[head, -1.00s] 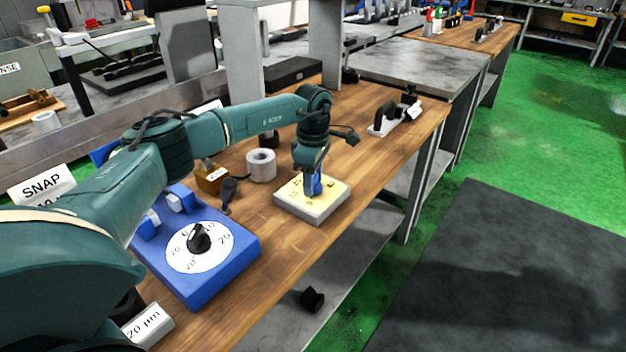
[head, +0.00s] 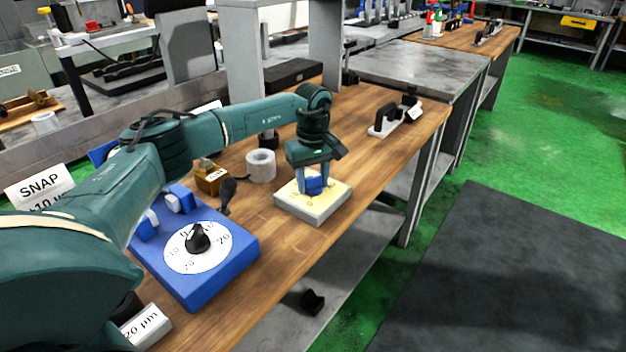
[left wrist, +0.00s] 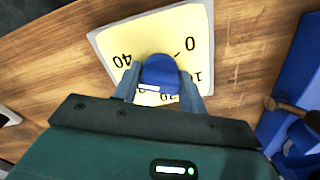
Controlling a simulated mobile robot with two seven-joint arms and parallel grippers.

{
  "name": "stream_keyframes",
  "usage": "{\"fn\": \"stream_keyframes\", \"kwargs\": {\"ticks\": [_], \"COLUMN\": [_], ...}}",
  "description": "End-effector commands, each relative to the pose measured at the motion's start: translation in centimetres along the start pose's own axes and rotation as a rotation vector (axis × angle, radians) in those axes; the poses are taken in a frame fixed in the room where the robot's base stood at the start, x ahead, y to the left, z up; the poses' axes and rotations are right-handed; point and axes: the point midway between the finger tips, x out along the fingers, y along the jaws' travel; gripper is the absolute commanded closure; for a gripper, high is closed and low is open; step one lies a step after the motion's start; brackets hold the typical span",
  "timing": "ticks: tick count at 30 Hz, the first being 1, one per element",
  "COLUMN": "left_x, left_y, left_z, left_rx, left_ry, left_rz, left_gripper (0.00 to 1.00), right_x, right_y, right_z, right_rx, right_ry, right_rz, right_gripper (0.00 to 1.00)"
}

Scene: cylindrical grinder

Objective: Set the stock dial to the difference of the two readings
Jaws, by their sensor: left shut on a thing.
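The stock dial has a cream plate with a yellow face (head: 296,203) and a blue knob (head: 315,185) at its middle. It lies on the wooden bench. My left gripper (head: 314,181) points down over it with its fingers on both sides of the knob. In the left wrist view the left gripper (left wrist: 160,88) is shut on the blue knob (left wrist: 160,74). The yellow face (left wrist: 150,37) shows 40 and 0 there; the lower numbers are partly hidden. A blue box with a white dial (head: 184,260) and black pointer knob (head: 197,238) stands nearer. My right gripper is not in view.
A white roll (head: 261,165) and a small brass block (head: 211,178) stand left of the stock dial. A black handle on a pale base (head: 385,122) lies farther back. A "20 µm" block (head: 146,325) and a SNAP sign (head: 40,190) are at near left.

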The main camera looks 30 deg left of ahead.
Motion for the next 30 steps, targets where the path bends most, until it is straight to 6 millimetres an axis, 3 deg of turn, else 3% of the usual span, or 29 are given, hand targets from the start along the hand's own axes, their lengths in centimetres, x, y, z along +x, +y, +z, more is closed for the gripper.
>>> {"fn": "stream_keyframes", "kwargs": {"ticks": [19, 20, 27, 30], "left_x": [-0.14, -0.14, -0.09, -0.06], "left_y": [0.01, 0.01, 0.00, 0.00], "left_z": [-0.12, -0.12, -0.07, -0.05], "left_rx": [0.054, 0.054, 0.053, 0.053], "left_ry": [0.003, 0.003, 0.002, 0.001], "left_rz": [0.002, 0.002, 0.001, 0.001], "left_gripper": [0.81, 0.58, 0.38, 0.38], "right_x": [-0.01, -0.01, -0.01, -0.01], "right_y": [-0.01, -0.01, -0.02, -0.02], "right_z": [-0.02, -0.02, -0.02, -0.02], "right_rx": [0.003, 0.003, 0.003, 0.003], "right_ry": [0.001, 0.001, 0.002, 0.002], "right_rz": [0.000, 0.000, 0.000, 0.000], "right_gripper": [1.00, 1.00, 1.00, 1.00]}}
